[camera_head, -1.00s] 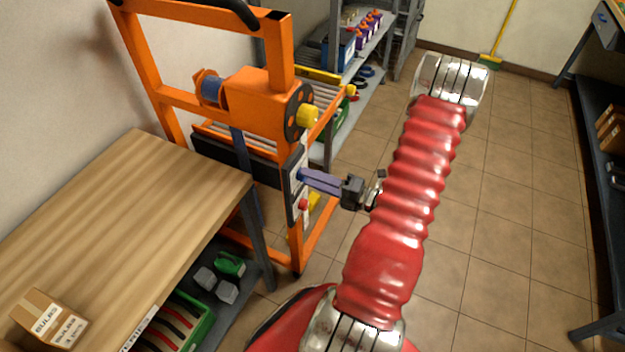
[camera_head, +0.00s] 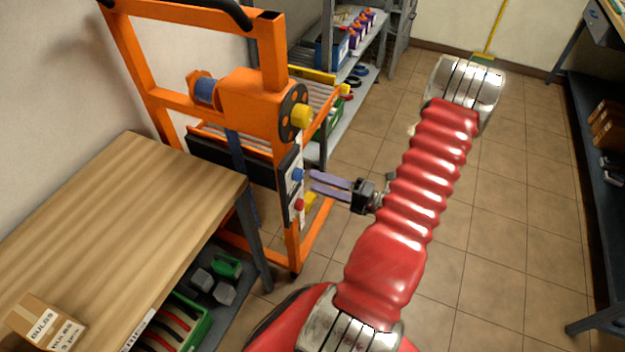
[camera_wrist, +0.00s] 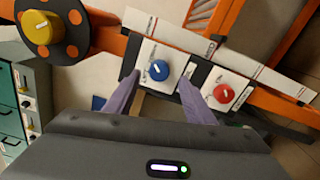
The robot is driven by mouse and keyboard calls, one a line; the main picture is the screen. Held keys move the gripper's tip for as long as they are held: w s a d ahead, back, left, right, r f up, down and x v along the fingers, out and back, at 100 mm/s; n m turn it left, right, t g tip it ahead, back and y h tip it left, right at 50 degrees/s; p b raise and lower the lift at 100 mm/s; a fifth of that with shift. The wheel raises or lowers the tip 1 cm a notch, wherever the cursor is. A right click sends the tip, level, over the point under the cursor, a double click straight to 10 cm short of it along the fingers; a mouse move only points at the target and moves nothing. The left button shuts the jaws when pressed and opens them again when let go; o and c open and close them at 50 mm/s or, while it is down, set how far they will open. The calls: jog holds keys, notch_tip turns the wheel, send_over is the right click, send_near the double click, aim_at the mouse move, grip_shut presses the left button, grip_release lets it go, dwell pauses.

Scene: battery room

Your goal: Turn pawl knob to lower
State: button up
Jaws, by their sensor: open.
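A blue knob (camera_head: 297,174) with a white pointer mark is on a white labelled plate on the orange frame's post. In the wrist view the blue knob (camera_wrist: 158,70) lies between my fingertips in the picture, its mark slanting up-left. A red knob (camera_head: 299,204) sits just below it and shows to its right in the wrist view (camera_wrist: 223,93). The label print is too small to read, so I cannot tell which one is the pawl knob. My gripper (camera_head: 312,182) is open and empty, its purple fingers a short gap to the right of the blue knob.
A yellow knob (camera_head: 301,117) on a black disc is higher on the orange hoist frame (camera_head: 272,55). A wooden bench (camera_head: 110,215) with a cardboard box (camera_head: 45,322) stands at left. The tiled floor (camera_head: 500,235) to the right is clear.

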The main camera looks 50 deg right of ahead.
jog(key=v, duration=1)
dwell(0.6)
